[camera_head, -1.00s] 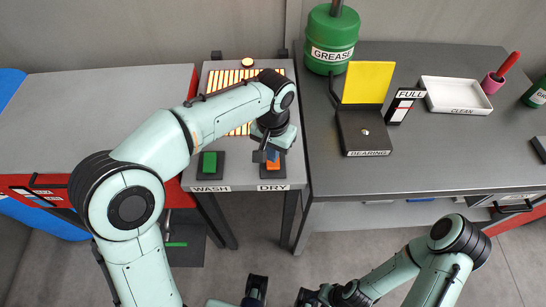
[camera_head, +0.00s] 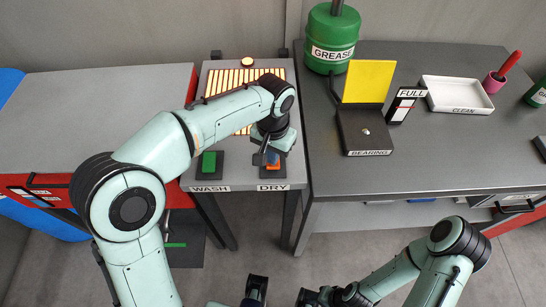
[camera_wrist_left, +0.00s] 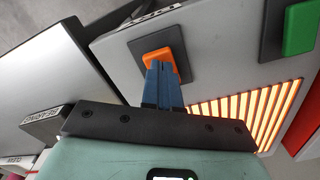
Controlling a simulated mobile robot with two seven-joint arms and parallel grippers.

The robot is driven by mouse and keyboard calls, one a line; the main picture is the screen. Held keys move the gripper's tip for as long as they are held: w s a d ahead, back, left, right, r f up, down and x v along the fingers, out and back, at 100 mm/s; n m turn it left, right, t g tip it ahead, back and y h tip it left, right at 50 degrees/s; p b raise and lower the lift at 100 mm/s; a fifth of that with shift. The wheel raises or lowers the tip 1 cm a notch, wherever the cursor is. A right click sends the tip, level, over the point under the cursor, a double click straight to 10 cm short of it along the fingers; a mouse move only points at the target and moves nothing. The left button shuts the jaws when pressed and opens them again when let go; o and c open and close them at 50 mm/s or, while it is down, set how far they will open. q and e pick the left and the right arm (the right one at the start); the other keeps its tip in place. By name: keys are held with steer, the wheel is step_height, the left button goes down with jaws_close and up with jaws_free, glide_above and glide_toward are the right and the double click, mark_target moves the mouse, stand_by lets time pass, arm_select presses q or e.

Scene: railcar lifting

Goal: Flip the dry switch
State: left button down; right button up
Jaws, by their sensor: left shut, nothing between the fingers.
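The dry switch is an orange rocker (camera_head: 273,166) on a dark plate above the DRY label (camera_head: 271,188). In the left wrist view the orange rocker (camera_wrist_left: 160,57) shows just beyond my blue fingertips. My left gripper (camera_head: 267,158) is shut and empty, with its fingertips at the switch. In the left wrist view the left gripper (camera_wrist_left: 160,70) overlaps the lower part of the rocker; I cannot tell if it presses on it. My right arm is at the lower right, and its gripper (camera_head: 305,297) is partly cut off by the bottom edge, so its jaws are unclear.
A green wash switch (camera_head: 209,162) sits left of the dry switch. A glowing striped heater (camera_head: 232,80) lies behind them. The dark bench on the right holds a green grease can (camera_head: 332,40), a bearing stand (camera_head: 364,132) and a white clean tray (camera_head: 455,95).

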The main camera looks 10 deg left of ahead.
arm_select(q)
steer(key=shift+f+b, duration=0.35)
steer(key=shift+f, duration=0.25)
arm_select(e)
steer(key=shift+s+f, duration=0.15)
steer(key=shift+f, duration=0.2)
arm_select(q)
step_height(320, 180, up, 3)
steer(key=p, duration=0.3)
steer(key=shift+r, duration=0.15)
steer(key=shift+r+p, duration=1.4)
steer(key=shift+r, duration=0.5)
arm_select(e)
step_height(320, 180, up, 6)
steer(key=w, duration=0.2)
steer(key=shift+w, duration=0.25)
arm_select(q)
steer(key=shift+f, duration=0.1)
arm_select(e)
steer(key=shift+s, duration=0.15)
